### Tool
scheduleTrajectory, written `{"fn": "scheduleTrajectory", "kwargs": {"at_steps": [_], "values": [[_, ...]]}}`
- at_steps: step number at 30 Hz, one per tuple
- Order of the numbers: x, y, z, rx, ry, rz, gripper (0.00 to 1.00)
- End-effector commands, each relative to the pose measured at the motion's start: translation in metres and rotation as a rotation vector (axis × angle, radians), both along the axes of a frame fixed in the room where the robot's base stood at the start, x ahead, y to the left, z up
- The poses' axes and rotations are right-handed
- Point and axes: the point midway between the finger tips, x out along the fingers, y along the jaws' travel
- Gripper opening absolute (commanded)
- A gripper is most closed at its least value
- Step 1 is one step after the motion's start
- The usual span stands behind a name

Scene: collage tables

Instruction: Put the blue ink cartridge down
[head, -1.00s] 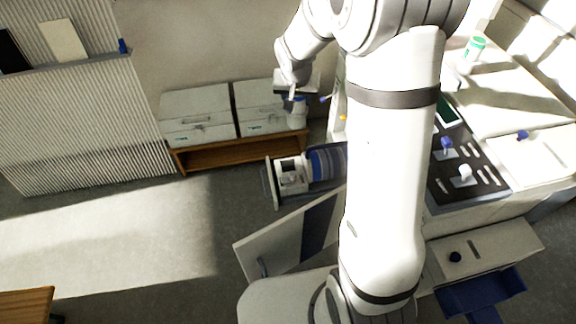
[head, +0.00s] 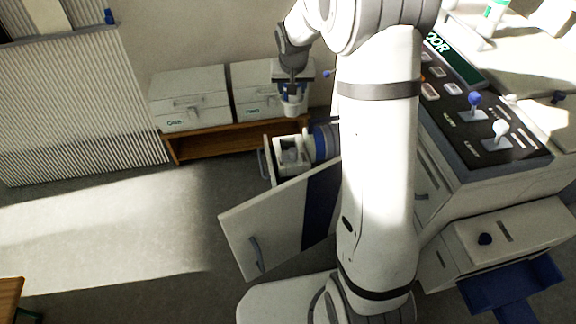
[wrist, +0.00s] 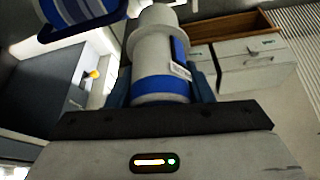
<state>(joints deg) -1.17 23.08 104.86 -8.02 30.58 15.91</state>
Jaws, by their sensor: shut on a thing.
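The ink cartridge (wrist: 158,65) is a pale grey cylinder with a blue band and a label. It fills the middle of the wrist view. My gripper (head: 292,88) is shut on it, with a blue finger on either side. In the head view the cartridge (head: 293,104) hangs below my gripper, in front of the right-hand white box. Its underside is hidden.
An open drawer (head: 268,160) below holds a white part and a blue-and-white roll (head: 322,140). A cabinet door (head: 262,232) stands open before it. White boxes (head: 190,97) sit on a wooden shelf (head: 190,150). The control panel (head: 480,125) is right.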

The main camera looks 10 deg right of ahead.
Motion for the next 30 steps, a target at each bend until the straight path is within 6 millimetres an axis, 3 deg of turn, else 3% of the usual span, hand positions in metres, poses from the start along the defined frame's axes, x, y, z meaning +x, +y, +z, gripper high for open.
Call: {"fn": "scheduleTrajectory", "kwargs": {"at_steps": [1, 12, 23, 30], "values": [[0.006, 0.000, -0.031, 0.000, 0.000, 0.013, 0.20], [0.038, 0.000, -0.118, 0.005, -0.006, 0.117, 0.20], [0.048, 0.000, -0.147, 0.007, -0.007, 0.156, 0.20], [0.048, 0.000, -0.185, 0.007, -0.006, 0.156, 0.20]]}}
